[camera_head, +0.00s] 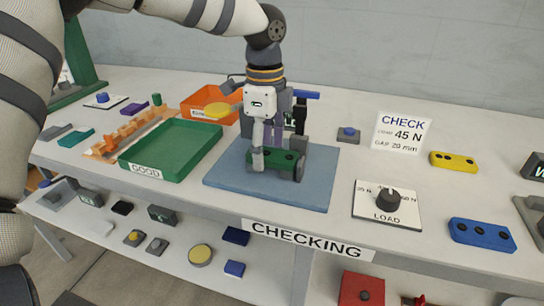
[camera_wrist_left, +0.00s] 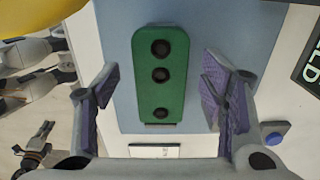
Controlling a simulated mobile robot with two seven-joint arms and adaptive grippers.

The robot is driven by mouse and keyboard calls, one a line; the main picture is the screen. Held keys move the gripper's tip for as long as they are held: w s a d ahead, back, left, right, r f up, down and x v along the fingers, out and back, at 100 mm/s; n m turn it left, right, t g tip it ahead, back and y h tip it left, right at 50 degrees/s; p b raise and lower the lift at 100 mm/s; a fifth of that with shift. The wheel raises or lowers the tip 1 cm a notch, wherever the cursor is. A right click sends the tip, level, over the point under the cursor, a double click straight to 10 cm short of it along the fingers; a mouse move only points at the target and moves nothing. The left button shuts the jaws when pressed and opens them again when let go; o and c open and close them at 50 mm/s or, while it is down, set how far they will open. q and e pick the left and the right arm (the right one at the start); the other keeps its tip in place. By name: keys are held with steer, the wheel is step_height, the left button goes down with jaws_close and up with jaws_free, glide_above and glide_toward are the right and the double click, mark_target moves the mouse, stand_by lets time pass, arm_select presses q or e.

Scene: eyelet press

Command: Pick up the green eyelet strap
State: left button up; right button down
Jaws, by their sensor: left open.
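The green eyelet strap (camera_head: 276,157) is a rounded bar with dark round eyelets. It is at the blue mat in the head view, partly hidden by my left gripper (camera_head: 278,166). In the left wrist view the whole strap (camera_wrist_left: 177,93) shows, with three eyelets in a row. My left gripper (camera_wrist_left: 161,86) is open, its purple-padded fingers on either side of the strap with a gap on both sides. I cannot tell how high the fingertips are above the mat. My right gripper is not in view.
The blue mat (camera_head: 225,175) lies on the table above the CHECKING label (camera_head: 307,240). A green GOOD tray (camera_head: 170,176) and an orange bin (camera_head: 195,103) stand left. A LOAD dial (camera_head: 388,200), blue strap (camera_head: 481,235) and yellow strap (camera_head: 454,161) are right.

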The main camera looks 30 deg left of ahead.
arm_select(q)
steer(key=c, duration=1.2)
